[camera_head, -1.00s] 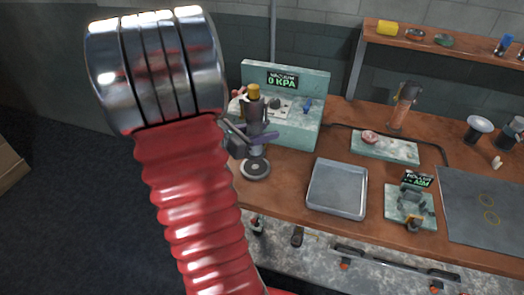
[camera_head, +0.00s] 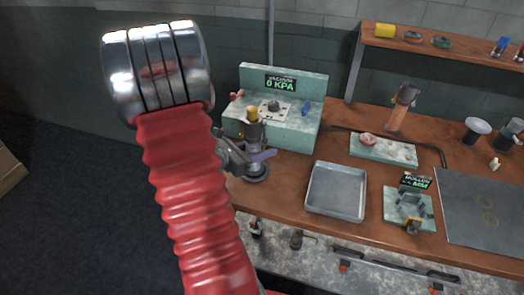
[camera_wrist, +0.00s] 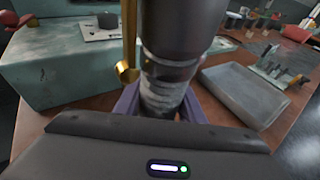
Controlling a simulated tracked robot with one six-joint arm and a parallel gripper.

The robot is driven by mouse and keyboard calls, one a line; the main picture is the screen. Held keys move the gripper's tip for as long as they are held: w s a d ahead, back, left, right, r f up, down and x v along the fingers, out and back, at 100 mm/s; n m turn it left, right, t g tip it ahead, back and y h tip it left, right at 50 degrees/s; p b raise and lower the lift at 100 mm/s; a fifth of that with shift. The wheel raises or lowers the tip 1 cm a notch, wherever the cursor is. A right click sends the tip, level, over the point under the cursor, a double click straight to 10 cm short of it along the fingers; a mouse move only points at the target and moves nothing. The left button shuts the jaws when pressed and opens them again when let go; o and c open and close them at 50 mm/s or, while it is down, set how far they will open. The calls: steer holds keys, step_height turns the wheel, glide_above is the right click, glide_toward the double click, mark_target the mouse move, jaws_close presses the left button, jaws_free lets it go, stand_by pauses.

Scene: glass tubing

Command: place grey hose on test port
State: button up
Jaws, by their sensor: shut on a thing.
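My gripper (camera_head: 257,157), with purple fingers, is shut on a dark upright cylinder (camera_head: 254,135) with a brass top, which looks like a burner. The cylinder fills the middle of the wrist view (camera_wrist: 180,35), with purple fingers on both sides and a brass part at its left. Its lower end is at a round dark base (camera_head: 257,174); contact cannot be told. The green vacuum box (camera_head: 300,136) reads 0 KPA and has a blue fitting (camera_head: 305,110) at its right. I cannot clearly pick out a grey hose or the test port; a dark hose-like line (camera_head: 443,156) runs along the bench.
An empty metal tray (camera_head: 336,191) lies right of my gripper. Beyond are a small green stand (camera_head: 409,216), a green slab (camera_head: 383,151) with an orange-brown cylinder (camera_head: 402,107) behind it, and a dark plate (camera_head: 485,225). The bench's front edge is close below my gripper.

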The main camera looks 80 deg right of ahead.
mark_target(247, 153)
steer(key=shift+f, duration=0.2)
steer(key=o, duration=1.3)
steer(key=shift+o, duration=0.2)
steer(key=shift+r, duration=0.1)
steer(key=v, duration=1.2)
